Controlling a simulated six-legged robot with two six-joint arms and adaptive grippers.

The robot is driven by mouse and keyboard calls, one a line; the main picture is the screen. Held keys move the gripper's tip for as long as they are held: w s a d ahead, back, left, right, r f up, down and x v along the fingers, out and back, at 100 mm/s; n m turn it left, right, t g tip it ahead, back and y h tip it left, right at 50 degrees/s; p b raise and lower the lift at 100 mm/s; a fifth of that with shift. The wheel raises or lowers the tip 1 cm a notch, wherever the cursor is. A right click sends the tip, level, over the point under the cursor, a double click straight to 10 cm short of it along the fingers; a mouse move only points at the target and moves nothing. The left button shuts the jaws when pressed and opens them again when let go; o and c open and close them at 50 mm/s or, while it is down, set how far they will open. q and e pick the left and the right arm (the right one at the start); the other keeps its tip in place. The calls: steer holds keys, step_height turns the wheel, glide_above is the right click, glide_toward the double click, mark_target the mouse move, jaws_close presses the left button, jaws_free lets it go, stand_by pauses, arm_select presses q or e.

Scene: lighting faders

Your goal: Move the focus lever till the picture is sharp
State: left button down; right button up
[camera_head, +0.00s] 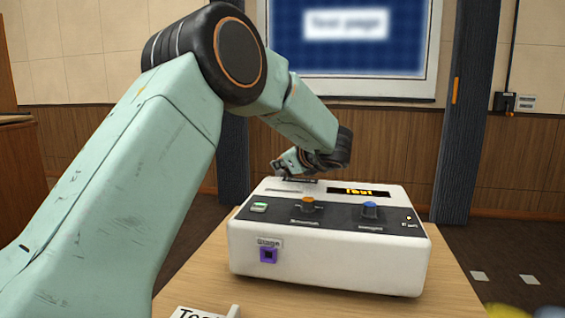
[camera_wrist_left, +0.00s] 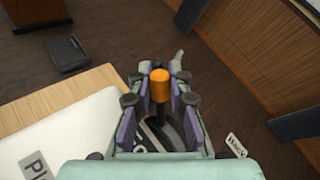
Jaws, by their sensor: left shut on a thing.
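The picture (camera_head: 350,53) on the wall screen is a blue grid with a white caption box, and its lettering is blurred. A white projector-like console (camera_head: 330,260) stands on a wooden table. My left gripper (camera_head: 290,165) is at the console's far left edge, partly hidden by my own wrist. In the left wrist view, my left gripper (camera_wrist_left: 159,100) is shut on a lever with an orange tip (camera_wrist_left: 159,84) and a dark stem, which lies between its fingers. I take this as the focus lever; its base is partly hidden. My right gripper is not in view.
The wooden table (camera_head: 200,275) has bare room at the left.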

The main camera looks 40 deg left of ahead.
arm_select(q)
steer(key=shift+w+d+r+m+y+b, duration=0.2)
steer(key=shift+w+d+m+y+b, duration=0.2)
steer(key=shift+d+m+y+b, duration=0.35)
steer(key=shift+w+d+r+b, duration=0.15)
steer(key=shift+d+r+b, duration=0.1)
steer(key=shift+b, duration=0.1)
steer(key=shift+y, duration=0.25)
steer(key=c, duration=1.2)
jaws_free()
steer(key=v, duration=1.2)
steer(key=shift+r, duration=0.15)
